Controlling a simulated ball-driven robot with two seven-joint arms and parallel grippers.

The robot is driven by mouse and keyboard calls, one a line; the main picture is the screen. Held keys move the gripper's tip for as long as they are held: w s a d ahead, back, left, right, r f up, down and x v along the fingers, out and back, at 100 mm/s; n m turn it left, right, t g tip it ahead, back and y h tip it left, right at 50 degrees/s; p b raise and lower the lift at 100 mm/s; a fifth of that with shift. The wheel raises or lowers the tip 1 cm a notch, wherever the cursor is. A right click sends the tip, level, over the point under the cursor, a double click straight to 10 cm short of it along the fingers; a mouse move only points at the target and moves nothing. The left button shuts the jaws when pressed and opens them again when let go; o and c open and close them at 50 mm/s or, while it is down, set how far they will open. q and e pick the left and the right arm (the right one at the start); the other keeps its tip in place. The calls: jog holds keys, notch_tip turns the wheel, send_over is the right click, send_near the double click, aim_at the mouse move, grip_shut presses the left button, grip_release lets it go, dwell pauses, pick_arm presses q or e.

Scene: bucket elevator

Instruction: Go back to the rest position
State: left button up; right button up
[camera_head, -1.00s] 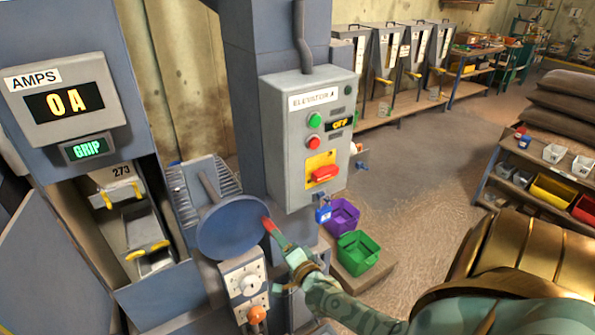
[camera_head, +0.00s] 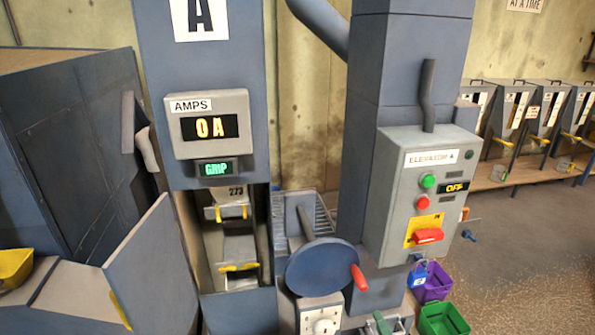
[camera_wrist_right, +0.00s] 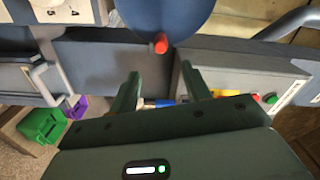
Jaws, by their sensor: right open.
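My right gripper (camera_wrist_right: 160,88) is open in the right wrist view, its two green fingers spread with nothing between them. The red handle (camera_wrist_right: 161,43) of the blue handwheel shows beyond the fingertips, apart from them. In the head view only a small green part of the right gripper (camera_head: 383,322) shows at the bottom edge, below the handwheel (camera_head: 322,266) and its red handle (camera_head: 358,278). My left gripper is in neither view.
The elevator control box (camera_head: 427,195) reads OFF, with a red switch and a blue padlock (camera_head: 418,275) below. A purple bin (camera_head: 433,283) and a green bin (camera_head: 443,319) stand at lower right. The AMPS display (camera_head: 210,127) reads 0 A. Open floor lies at right.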

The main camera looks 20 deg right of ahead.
jog(key=s+a+f+n+g+y, duration=0.1)
jog(key=s+a+f+n+g, duration=0.2)
jog(key=f, duration=0.4)
jog(key=s+f+n+g+y+b, duration=0.1)
jog(key=s+f+n+g, duration=0.1)
jog(key=s+f+n, duration=0.4)
jog(key=s+a+f+n+g+y, duration=0.1)
jog(key=a+f+n+g, duration=0.2)
jog(key=f, duration=0.5)
jog(key=s+a+f+n+g+b, duration=0.2)
jog(key=s+a+f+n+g, duration=0.1)
jog(key=s+f, duration=0.6)
jog(key=s+a+f+n+g+y+b, duration=0.1)
jog(key=s+a+f+n+g+b, duration=0.2)
jog(key=s+f, duration=0.6)
jog(key=s+a+n+g, duration=0.1)
jog(key=s+n+g, duration=0.1)
jog(key=s, duration=0.5)
jog(key=shift+s+a+n+g, duration=0.2)
jog(key=shift+s+n+g, duration=0.2)
jog(key=shift+n, duration=0.2)
